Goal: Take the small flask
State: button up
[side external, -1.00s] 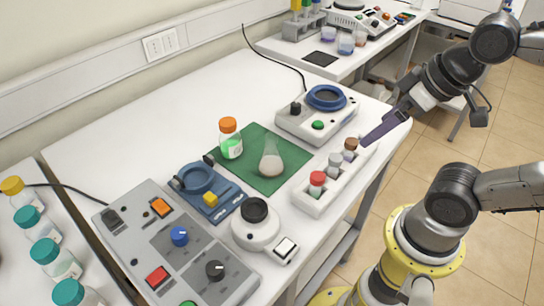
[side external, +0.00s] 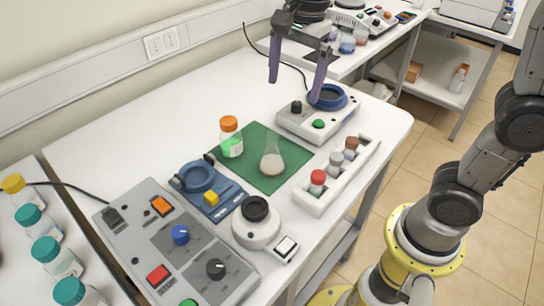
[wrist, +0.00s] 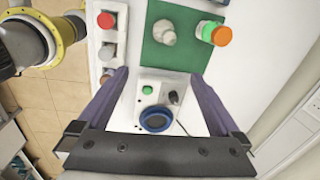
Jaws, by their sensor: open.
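The small flask (side external: 272,156) is a clear conical flask with pale contents near its base. It stands upright on the green mat (side external: 260,181), to the right of an orange-capped bottle with green liquid (side external: 231,138). In the wrist view the flask (wrist: 165,33) shows near the top, on the mat, beside the orange-capped bottle (wrist: 220,35). My gripper (side external: 294,86) is open and empty, its purple fingers pointing down. It is above the table near the device with the blue ring, behind the flask and apart from it.
The device with the blue ring (side external: 308,121) stands behind the mat. A white rack (side external: 330,187) with several small capped vials is to the right. A blue stand (side external: 216,203), a white round device (side external: 252,231) and a control panel (side external: 176,245) are in front. The table's back left is clear.

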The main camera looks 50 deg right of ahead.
aim_at(272, 150)
jog(key=shift+n+g, duration=0.3)
jog(key=shift+g, duration=0.3)
jog(key=w+a+f, duration=0.1)
jog(key=f, duration=0.1)
jog(key=w+a+f, duration=0.1)
jog(key=f, duration=0.1)
jog(key=shift+w+a, duration=0.15)
jog(key=shift+w, duration=0.25)
notch_tip(272, 150, down, 8)
jog(key=shift+a+r, duration=0.1)
jog(key=shift+a, duration=0.05)
jog(key=shift+a+f, duration=0.1)
jog(key=shift+f, duration=2.95)
jog(key=shift+w, duration=0.1)
jog(key=c, duration=1.5)
jog(key=shift+r, duration=0.1)
